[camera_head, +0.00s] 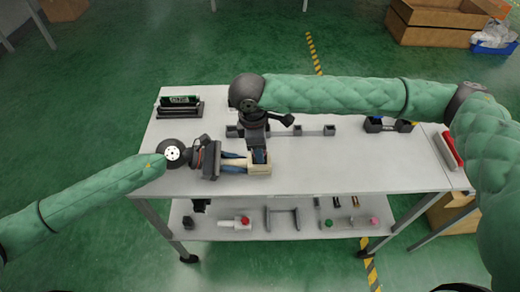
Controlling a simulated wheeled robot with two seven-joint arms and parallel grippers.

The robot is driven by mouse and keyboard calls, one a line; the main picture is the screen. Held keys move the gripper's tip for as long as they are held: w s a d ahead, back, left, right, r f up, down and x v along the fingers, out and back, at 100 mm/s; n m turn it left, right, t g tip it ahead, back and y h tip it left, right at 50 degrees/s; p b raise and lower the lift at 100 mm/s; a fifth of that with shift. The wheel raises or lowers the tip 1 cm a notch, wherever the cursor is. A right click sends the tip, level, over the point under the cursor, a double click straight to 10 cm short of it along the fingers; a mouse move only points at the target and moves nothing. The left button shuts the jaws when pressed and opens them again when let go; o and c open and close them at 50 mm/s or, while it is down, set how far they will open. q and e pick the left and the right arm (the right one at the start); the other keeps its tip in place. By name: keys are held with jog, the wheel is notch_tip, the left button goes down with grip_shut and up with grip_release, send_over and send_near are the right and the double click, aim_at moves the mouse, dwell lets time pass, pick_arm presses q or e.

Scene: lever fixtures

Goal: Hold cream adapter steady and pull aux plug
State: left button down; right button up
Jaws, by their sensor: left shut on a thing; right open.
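The cream adapter (259,170) lies on the white table near its front edge, left of centre. My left gripper (243,162) reaches it from the left, its blue fingers lying along the table and shut on the adapter. My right gripper (259,157) points down from above at the adapter's far side. It is open, and its fingers overlap the adapter's upper part in the picture. I cannot make out the aux plug; the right gripper covers that spot. Whether the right fingers touch anything is not clear.
Small dark fixtures (330,130) stand in a row behind, partly under my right arm. A dark device with a green board (180,106) is at the back left. A red and white object (450,150) sits at the right end. The front centre-right tabletop is clear.

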notch_tip(320, 180, up, 12)
jog(key=a, duration=0.1)
jog(key=shift+a, duration=0.25)
dwell(0.5)
